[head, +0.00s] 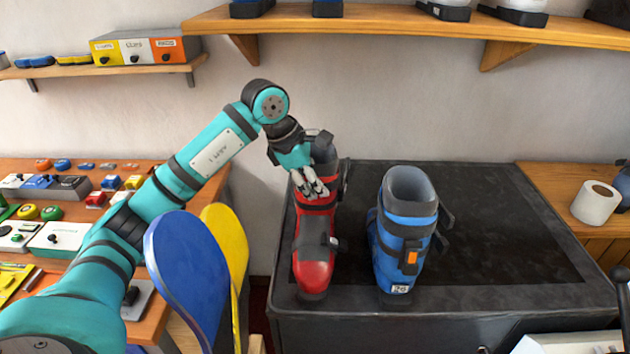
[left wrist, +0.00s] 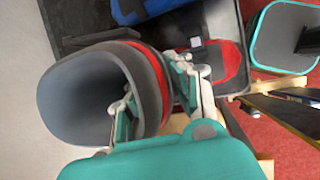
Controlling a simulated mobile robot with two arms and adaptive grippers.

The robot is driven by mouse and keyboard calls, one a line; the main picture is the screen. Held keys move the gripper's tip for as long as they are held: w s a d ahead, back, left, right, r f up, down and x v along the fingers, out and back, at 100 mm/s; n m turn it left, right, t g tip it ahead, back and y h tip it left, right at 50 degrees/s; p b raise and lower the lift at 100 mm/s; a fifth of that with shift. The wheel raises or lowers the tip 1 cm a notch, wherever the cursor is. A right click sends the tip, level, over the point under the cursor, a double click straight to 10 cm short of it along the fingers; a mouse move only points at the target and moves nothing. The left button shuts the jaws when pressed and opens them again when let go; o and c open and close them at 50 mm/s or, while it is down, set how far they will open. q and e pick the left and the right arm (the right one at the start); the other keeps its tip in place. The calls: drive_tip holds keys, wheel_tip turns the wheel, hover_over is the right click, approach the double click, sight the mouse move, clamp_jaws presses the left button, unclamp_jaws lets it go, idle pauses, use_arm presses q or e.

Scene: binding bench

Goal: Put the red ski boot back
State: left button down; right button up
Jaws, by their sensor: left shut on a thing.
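The red ski boot (head: 315,258) is upright at the left side of the black-topped bench (head: 480,300), its toe toward the front. I cannot tell for sure whether its sole touches the top. My left gripper (head: 312,185) is shut on the boot's upper cuff, and the arm hides part of the boot. In the left wrist view the two fingers of the gripper (left wrist: 155,108) straddle the cuff wall of the red boot (left wrist: 153,75), with the grey opening to the left. My right gripper is not seen.
A blue ski boot (head: 403,240) stands to the right of the red one, with a gap. Blue (head: 187,275) and yellow (head: 228,240) paddle-shaped boards stand left of the bench. A wooden shelf (head: 385,24) with dark-soled boots runs above. The bench's right side is clear.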

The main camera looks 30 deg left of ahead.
use_arm(q)
drive_tip(key=shift+f, duration=0.15)
drive_tip(key=c, duration=1.2)
unclamp_jaws()
drive_tip(key=shift+c, duration=0.2)
drive_tip(key=b+v, duration=0.2)
drive_tip(key=v, duration=1)
